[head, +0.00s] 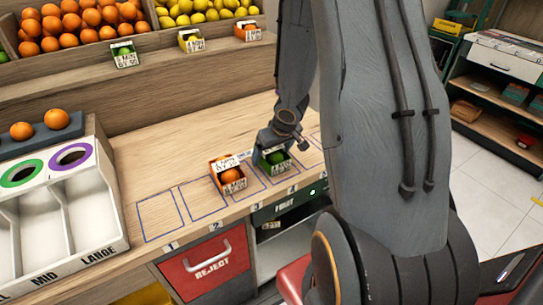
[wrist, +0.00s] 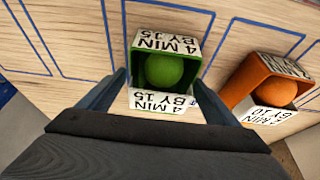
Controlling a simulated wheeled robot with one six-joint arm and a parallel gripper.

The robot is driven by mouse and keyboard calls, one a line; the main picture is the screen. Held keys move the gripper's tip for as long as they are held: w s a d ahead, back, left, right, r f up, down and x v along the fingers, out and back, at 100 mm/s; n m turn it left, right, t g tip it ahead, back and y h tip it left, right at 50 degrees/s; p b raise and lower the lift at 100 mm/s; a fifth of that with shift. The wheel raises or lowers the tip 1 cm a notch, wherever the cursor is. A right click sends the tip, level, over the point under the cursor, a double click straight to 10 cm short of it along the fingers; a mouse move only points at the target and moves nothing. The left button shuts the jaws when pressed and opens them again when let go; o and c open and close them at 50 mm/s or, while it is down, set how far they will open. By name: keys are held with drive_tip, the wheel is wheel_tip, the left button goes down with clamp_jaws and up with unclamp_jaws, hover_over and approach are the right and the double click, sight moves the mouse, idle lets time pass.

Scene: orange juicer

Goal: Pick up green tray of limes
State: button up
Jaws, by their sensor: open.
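The green tray of limes (head: 285,169) stands on the wooden counter, on the outlined spots near the front edge, right beside an orange tray. In the wrist view the green tray (wrist: 140,70) holds a green lime (wrist: 164,70) and has white labels reading "4 MIN BY 15". My gripper (wrist: 160,88) is open, with one finger on each side of the green tray's near part. I cannot tell whether the fingers touch it. In the head view my gripper (head: 266,142) is at the tray's left and back, partly hidden by my arm.
The orange tray (head: 217,178) with an orange stands close by on the left; it also shows in the wrist view (wrist: 252,82). A white sorting bin (head: 115,215) is at the left. A shelf (head: 160,62) with more small trays runs behind. Outlined spots at counter left are empty.

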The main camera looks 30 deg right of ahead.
drive_tip(key=shift+f, duration=0.25)
idle(0.3)
drive_tip(key=c, duration=1.2)
drive_tip(key=shift+c, duration=0.2)
drive_tip(key=shift+r, duration=0.15)
